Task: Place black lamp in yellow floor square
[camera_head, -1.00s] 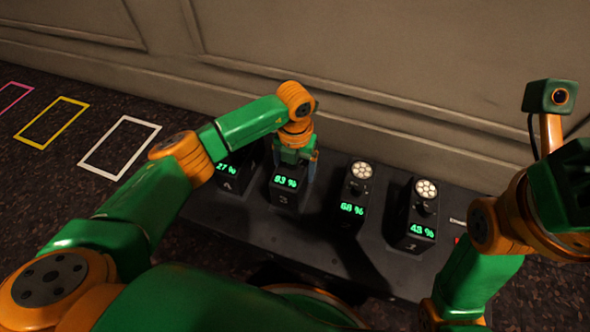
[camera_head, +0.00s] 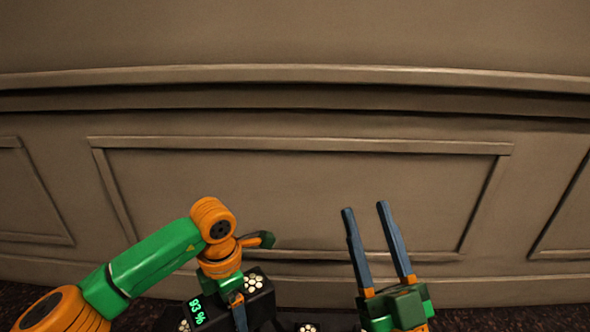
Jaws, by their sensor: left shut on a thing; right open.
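A black lamp (camera_head: 262,304) is a box with a green "93 %" display and a round white light cluster. It shows at the lower edge of the head view, left of centre. My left gripper (camera_head: 238,306) is shut on it from above and partly hides it. The lamp looks turned, with its display to the left, and its bottom is out of view. My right gripper (camera_head: 365,207) is open and empty, right of centre, its two fingers pointing up in front of the wall. The yellow floor square is not in view.
A panelled brown wall (camera_head: 300,185) fills most of the view behind both grippers. Another round white light (camera_head: 307,327) shows at the bottom edge, mostly cut off. A strip of dark floor (camera_head: 505,318) shows at the lower right.

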